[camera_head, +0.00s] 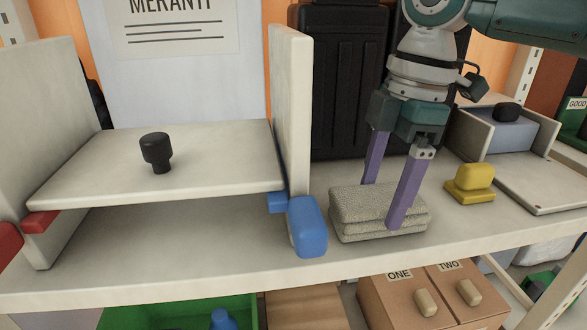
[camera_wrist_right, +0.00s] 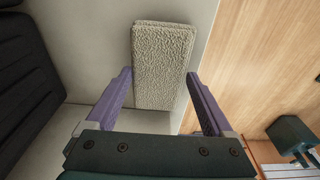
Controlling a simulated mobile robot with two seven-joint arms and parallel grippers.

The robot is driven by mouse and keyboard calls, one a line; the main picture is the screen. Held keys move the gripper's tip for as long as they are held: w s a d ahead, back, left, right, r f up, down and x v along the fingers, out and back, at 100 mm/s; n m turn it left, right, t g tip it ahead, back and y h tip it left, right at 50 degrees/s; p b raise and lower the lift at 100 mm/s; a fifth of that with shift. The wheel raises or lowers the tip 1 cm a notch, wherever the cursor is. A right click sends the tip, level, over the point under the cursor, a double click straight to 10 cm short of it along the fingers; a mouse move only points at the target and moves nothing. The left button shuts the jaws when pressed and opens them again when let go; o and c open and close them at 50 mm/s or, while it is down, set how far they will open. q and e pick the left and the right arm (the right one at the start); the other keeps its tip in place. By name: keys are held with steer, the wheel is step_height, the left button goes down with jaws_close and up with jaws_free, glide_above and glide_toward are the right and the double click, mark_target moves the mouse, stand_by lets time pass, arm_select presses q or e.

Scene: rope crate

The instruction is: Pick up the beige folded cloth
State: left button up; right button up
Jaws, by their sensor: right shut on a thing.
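The beige folded cloth (camera_head: 360,205) lies in a thick stack of layers on the shelf, right of a blue block. My right gripper (camera_head: 383,204) comes down over it from above, with one purple finger at its back side and one at its front. The right wrist view shows the cloth (camera_wrist_right: 163,65) between the two fingertips (camera_wrist_right: 160,73), which are closed against its sides. The cloth appears to rest on the shelf. My left gripper is not in view.
A blue block (camera_head: 307,227) stands close to the cloth's left. A yellow object (camera_head: 470,183) sits to its right, before a grey open box (camera_head: 540,132). A black case (camera_head: 340,75) stands behind. The shelf's front edge (camera_head: 350,262) is near.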

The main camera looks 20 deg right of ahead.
mark_target(381, 197)
steer(key=shift+r, duration=0.1)
step_height(381, 197, up, 10)
steer(key=p, duration=0.4)
